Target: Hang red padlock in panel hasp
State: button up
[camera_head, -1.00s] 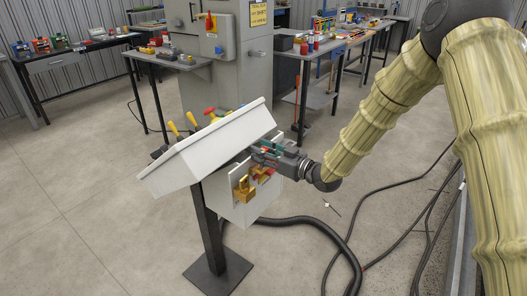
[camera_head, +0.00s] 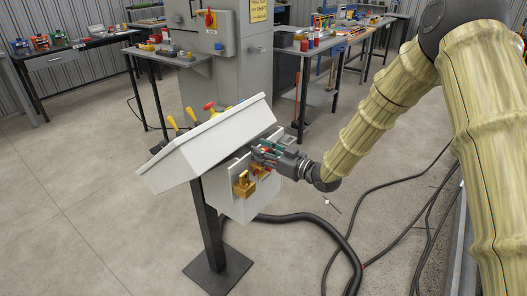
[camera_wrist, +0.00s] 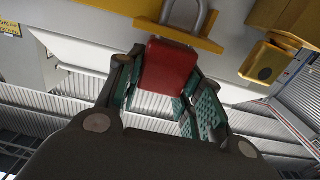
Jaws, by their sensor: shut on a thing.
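The red padlock (camera_wrist: 168,67) is between the fingers of my gripper (camera_wrist: 160,88) in the wrist view, its grey shackle (camera_wrist: 186,12) pointing up. The shackle overlaps a yellow hasp plate (camera_wrist: 212,45) on the panel; I cannot tell whether it passes through an opening. In the head view my gripper (camera_head: 262,155) is shut at the right side of the white sloped panel box (camera_head: 215,140), and the padlock is mostly hidden by the fingers.
The panel stands on a dark post (camera_head: 208,225) with a square floor plate (camera_head: 217,270). Yellow and red levers (camera_head: 190,116) rise behind its top. A thick black hose (camera_head: 325,232) and cables lie on the floor. Workbenches and a grey cabinet (camera_head: 235,70) stand behind.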

jog(key=shift+f, duration=0.2)
jog(key=o, duration=1.1)
jog(key=shift+o, duration=0.2)
jog(key=v, duration=1.2)
